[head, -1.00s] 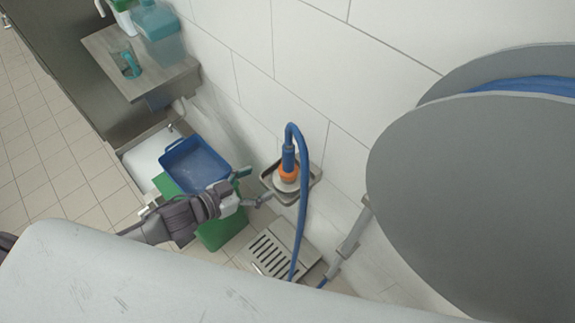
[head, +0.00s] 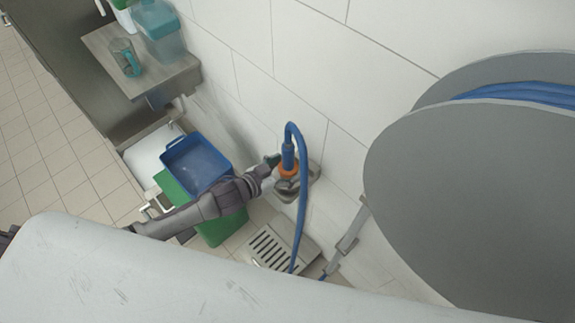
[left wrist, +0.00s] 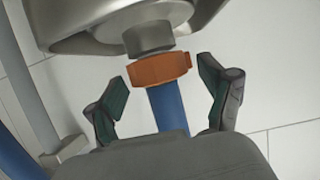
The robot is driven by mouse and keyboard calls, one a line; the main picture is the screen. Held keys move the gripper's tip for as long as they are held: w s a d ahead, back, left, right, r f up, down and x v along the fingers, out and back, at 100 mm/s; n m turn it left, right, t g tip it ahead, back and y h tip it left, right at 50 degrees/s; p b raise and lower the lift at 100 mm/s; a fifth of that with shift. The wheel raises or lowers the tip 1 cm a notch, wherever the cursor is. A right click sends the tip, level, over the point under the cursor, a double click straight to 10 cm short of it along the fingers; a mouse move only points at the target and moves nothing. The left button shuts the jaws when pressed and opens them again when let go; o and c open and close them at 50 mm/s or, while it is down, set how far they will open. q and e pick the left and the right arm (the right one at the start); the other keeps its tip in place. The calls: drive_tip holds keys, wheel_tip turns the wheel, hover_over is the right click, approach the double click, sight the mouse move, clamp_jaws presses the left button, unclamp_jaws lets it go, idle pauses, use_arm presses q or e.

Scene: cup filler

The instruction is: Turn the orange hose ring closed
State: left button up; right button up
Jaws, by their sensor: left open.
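The orange hose ring (head: 288,170) sits at the end of the blue hose (head: 288,154), against a metal fitting on the wall. In the left wrist view the orange ring (left wrist: 159,68) shows between the fitting (left wrist: 149,38) and the blue hose (left wrist: 168,108). My left gripper (head: 277,172) is at the ring. In the left wrist view its open fingers (left wrist: 162,85) stand on either side of the ring and hose, with gaps on both sides. The ring is not gripped. My right gripper is not in view.
A large grey hose reel (head: 470,190) stands at the right. A blue bin (head: 230,176) and a green bin (head: 212,238) are beneath and left of my arm. A floor drain grate (head: 275,250) lies below the ring. A shelf (head: 150,80) holds a glass mug (head: 125,58).

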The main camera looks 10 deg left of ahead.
use_arm(q)
drive_tip(key=shift+w+d+f, duration=0.2)
drive_tip(key=shift+w+d, duration=0.1)
drive_tip(key=shift+w, duration=0.05)
drive_tip(key=c, duration=1.2)
drive_tip(key=shift+r+m+g+h+p, duration=0.15)
drive_tip(key=shift+m+g+h+p, duration=0.25)
drive_tip(key=shift+m+h, duration=0.3)
drive_tip(key=shift+m+g+h, duration=0.6)
drive_tip(key=o, duration=1.2)
